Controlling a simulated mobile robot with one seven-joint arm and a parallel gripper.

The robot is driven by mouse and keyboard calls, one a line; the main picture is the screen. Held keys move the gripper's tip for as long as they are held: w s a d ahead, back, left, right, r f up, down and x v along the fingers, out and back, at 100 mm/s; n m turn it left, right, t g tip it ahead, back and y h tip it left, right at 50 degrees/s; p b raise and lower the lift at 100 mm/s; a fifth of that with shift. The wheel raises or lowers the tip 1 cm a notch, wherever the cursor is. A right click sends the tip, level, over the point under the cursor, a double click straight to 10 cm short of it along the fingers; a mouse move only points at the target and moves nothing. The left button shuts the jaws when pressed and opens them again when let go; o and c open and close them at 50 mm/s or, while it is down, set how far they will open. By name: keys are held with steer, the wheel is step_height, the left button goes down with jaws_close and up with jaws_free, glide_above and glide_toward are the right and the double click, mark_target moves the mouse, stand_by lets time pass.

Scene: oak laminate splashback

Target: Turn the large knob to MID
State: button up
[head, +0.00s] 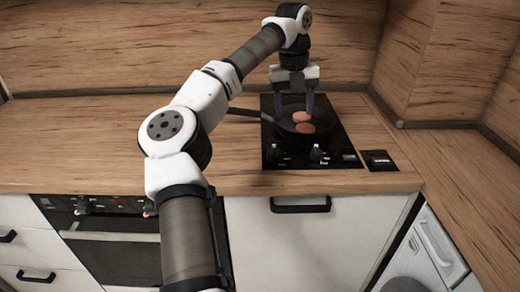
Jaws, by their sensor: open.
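A black cooktop (348,140) is set in the wooden counter. Two dark knobs stand on its front part, a left knob (275,153) and a right knob (317,153). I cannot tell for sure from their size which is the large one, and their markings are too small to read. My gripper (294,108) points down over the pan behind the knobs. Its two dark fingers are apart with nothing held between them. It is not touching either knob.
A dark pan (322,127) with two reddish-brown round pieces (304,123) sits on the cooktop, its handle (243,113) pointing left. A small black panel (379,160) lies to the right. An oven (110,240) with knobs is below left. The counter's left part (70,140) is clear.

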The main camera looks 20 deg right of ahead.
mark_target(275, 148)
steer(key=shift+n+y, duration=0.6)
steer(key=shift+y, duration=0.1)
steer(key=a+f, duration=0.1)
steer(key=f, duration=0.3)
steer(key=w+a+f+p, duration=0.1)
steer(key=f, duration=0.3)
steer(key=a+f, duration=0.2)
steer(key=f, duration=0.3)
steer(key=shift+w+f+p, duration=0.1)
steer(key=shift+w+p, duration=0.05)
steer(key=shift+p, duration=0.2)
steer(key=c, duration=1)
steer(key=shift+o, duration=0.2)
